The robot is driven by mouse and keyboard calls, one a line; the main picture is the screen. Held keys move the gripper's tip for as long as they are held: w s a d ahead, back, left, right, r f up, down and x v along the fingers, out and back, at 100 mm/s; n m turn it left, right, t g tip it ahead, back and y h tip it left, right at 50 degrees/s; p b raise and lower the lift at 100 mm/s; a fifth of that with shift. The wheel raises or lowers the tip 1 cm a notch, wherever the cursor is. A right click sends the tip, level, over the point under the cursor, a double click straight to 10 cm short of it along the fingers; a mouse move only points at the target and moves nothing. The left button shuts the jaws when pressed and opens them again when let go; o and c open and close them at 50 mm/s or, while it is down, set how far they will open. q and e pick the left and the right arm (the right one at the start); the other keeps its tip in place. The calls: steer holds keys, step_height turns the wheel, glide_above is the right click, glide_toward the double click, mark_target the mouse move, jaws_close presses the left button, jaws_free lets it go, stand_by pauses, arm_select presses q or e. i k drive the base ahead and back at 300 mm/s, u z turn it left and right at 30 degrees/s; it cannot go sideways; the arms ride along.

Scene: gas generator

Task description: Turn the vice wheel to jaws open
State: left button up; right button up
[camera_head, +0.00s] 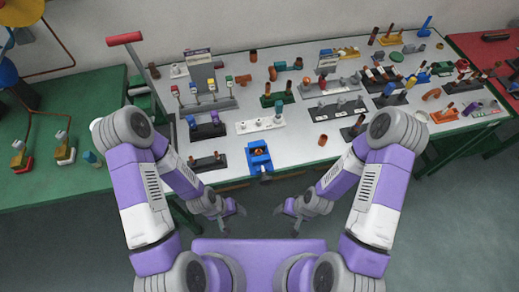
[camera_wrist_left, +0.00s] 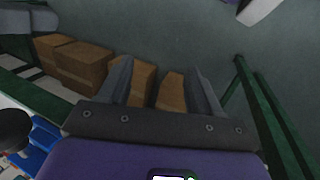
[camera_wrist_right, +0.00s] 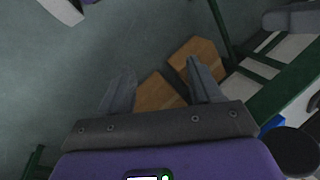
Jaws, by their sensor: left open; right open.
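A blue vice (camera_head: 259,157) sits at the front edge of the white-topped workbench (camera_head: 300,150), with an orange-brown piece at its top. Its wheel is too small to make out clearly in the head view. Blue parts also show at the lower left of the left wrist view (camera_wrist_left: 45,135) and the lower right of the right wrist view (camera_wrist_right: 272,123), each beside a dark round shape I cannot identify surely. My left gripper (camera_head: 240,211) is open and empty, in front of the bench and left of the vice. My right gripper (camera_head: 281,212) is open and empty, to the vice's right.
The bench holds many small fittings and racks behind the vice. A green table (camera_head: 60,185) stands at left, with a red-handled lever (camera_head: 124,39) near its back. Brown boxes (camera_wrist_left: 80,62) lie low under the bench. The floor before the bench is clear.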

mark_target(265, 180)
steer(key=z, duration=0.25)
steer(key=k, duration=0.45)
steer(key=u, duration=0.1)
